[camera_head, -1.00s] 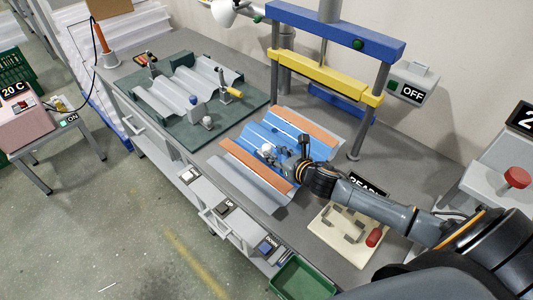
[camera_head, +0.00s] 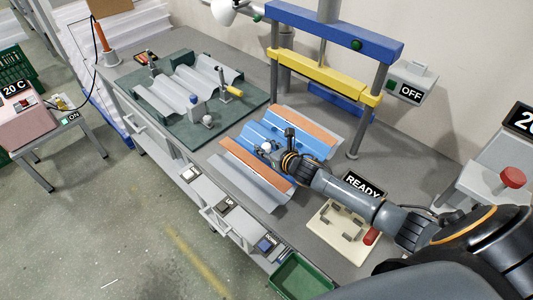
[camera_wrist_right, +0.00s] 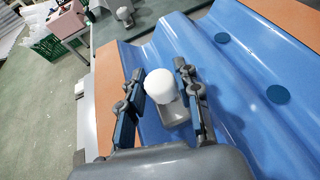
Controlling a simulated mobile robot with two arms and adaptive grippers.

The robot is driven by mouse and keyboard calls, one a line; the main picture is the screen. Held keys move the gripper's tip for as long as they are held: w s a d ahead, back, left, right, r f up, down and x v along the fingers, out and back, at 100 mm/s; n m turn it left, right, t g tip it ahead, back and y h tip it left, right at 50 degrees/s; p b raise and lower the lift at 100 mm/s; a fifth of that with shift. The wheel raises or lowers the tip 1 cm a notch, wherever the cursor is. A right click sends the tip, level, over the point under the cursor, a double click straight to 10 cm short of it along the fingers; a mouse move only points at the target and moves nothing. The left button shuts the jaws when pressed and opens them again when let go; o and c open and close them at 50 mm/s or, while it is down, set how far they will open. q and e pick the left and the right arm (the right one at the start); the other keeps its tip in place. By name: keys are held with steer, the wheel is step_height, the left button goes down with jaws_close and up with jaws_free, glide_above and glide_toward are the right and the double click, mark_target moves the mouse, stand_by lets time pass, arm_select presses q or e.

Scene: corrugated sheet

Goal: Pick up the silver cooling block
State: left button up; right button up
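The silver cooling block (camera_wrist_right: 176,114), a small grey block with a white round knob (camera_wrist_right: 159,86), sits on the blue corrugated sheet (camera_wrist_right: 240,100). In the head view its white knob (camera_head: 265,147) shows just ahead of my right gripper (camera_head: 273,155), which partly hides the block. In the right wrist view my right gripper (camera_wrist_right: 160,73) is open, with one finger on each side of the knob and a visible gap to the fingers. My left gripper is not in view.
Orange strips (camera_head: 258,168) line the blue sheet. A green board (camera_head: 175,128) with a grey corrugated sheet and small knobbed blocks lies at left. A blue and yellow press frame (camera_head: 325,75) stands behind. A beige fixture (camera_head: 322,227) and a green bin (camera_head: 296,276) are nearer me.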

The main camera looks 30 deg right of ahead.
jaws_close()
steer(key=shift+r, duration=0.1)
